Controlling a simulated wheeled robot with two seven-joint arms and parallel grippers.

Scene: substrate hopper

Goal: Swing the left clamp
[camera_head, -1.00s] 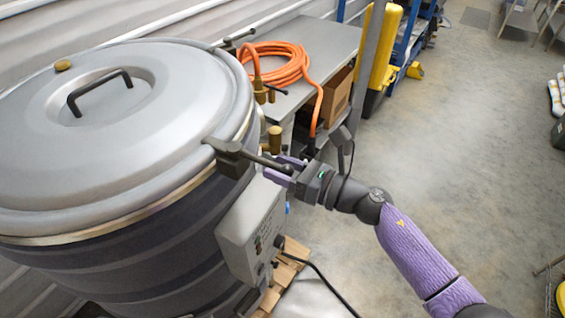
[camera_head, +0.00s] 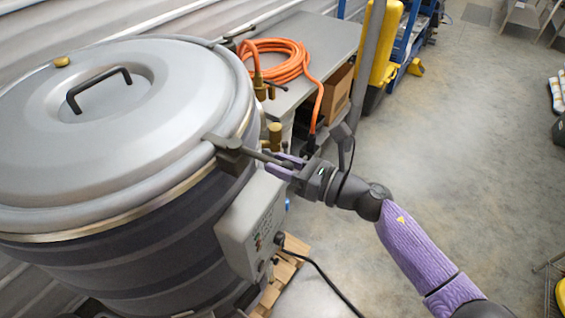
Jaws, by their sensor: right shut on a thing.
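A large grey hopper (camera_head: 100,262) with a round lid (camera_head: 60,165) fills the left side. The lid carries a black handle (camera_head: 99,90) and lies flat on the rim. A dark clamp (camera_head: 231,155) sits at the rim's near right side, and its thin lever points right, away from the hopper. My right gripper (camera_head: 284,166) is shut on the end of this lever, with purple fingers around it. A second clamp (camera_head: 238,39) sits at the far rim, apart from my gripper. My left gripper is out of view.
A grey control box (camera_head: 250,226) hangs on the hopper just below my right gripper, with a black cable. A grey table (camera_head: 325,42) with a coiled orange hose (camera_head: 275,62) stands behind. The concrete floor at right is mostly clear.

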